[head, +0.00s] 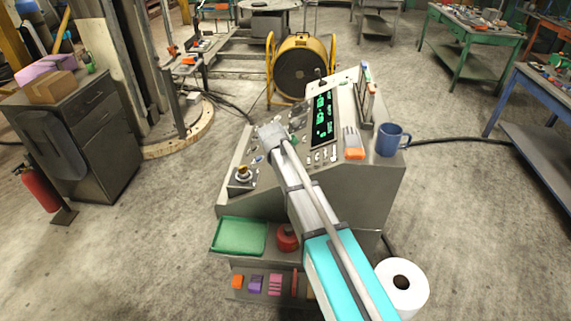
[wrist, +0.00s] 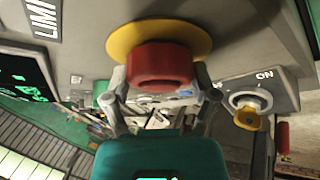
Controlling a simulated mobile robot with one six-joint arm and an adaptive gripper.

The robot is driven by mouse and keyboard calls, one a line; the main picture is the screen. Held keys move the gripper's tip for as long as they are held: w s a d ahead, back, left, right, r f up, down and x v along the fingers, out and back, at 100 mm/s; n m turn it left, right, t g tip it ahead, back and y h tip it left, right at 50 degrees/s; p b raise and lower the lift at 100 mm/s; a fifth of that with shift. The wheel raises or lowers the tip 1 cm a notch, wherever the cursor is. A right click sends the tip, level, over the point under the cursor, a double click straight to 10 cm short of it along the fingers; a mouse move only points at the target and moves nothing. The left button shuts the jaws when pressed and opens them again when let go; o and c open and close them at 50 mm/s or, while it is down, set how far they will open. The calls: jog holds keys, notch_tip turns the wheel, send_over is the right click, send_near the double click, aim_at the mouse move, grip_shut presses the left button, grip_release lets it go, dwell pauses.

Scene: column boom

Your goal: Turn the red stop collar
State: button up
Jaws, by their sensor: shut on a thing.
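The red stop collar (wrist: 160,66) is a thick red ring in front of a round yellow plate (wrist: 160,36) in the wrist view. My gripper (wrist: 159,76) has one finger on each side of the collar and is shut on it. My palm lies below the collar in that picture. In the head view my gripper (head: 271,134) reaches the upper left part of the grey console (head: 375,178), and the collar is hidden there.
A yellow switch (wrist: 249,117) marked ON is close to the right finger. A green display (head: 322,115), an orange-ended brush (head: 353,146) and a blue mug (head: 391,139) are on the console. A green tray (head: 238,236) and a red round part (head: 287,237) are below.

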jog(key=shift+m+h, duration=0.4)
jog(key=shift+m, duration=0.4)
jog(key=shift+d+t, duration=0.1)
jog(key=shift+t, duration=0.2)
jog(key=o, duration=1)
